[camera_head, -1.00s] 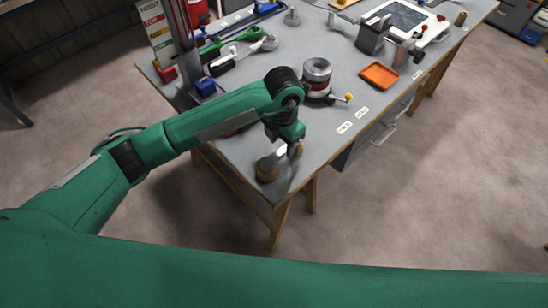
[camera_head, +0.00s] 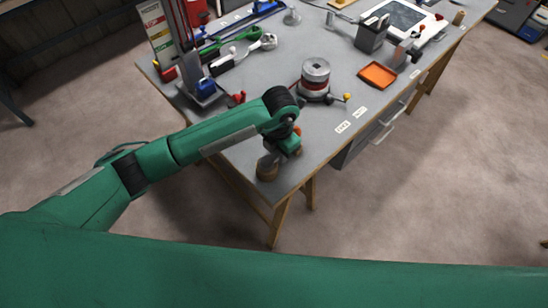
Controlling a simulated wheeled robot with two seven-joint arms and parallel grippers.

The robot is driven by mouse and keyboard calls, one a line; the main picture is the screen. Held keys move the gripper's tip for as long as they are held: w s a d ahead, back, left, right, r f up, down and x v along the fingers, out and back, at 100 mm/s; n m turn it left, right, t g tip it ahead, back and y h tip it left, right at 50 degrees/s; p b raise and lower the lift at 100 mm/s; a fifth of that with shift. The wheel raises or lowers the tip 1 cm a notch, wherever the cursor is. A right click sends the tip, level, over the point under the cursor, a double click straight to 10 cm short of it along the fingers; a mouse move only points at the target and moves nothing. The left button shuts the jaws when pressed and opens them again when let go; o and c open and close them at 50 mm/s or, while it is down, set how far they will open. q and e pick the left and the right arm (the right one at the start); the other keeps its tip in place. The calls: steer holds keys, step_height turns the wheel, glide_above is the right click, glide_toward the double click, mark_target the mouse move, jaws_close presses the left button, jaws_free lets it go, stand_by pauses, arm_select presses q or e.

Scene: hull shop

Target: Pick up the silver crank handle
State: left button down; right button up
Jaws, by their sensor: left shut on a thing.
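The silver crank handle (camera_head: 268,161) is at the near corner of the grey workbench, mostly hidden by my left gripper. My left gripper (camera_head: 279,154) points down and is shut on the crank handle. I cannot tell whether the handle touches this block or the bench. My right gripper is not in view.
A silver and red cylindrical device (camera_head: 315,78) with a yellow-knobbed lever stands behind the gripper on the bench (camera_head: 325,155). An orange tray (camera_head: 378,75) lies to its right. Tools and a colored stand crowd the back left. White labels lie near the front edge.

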arm_select(q)
steer(key=shift+r, duration=0.1)
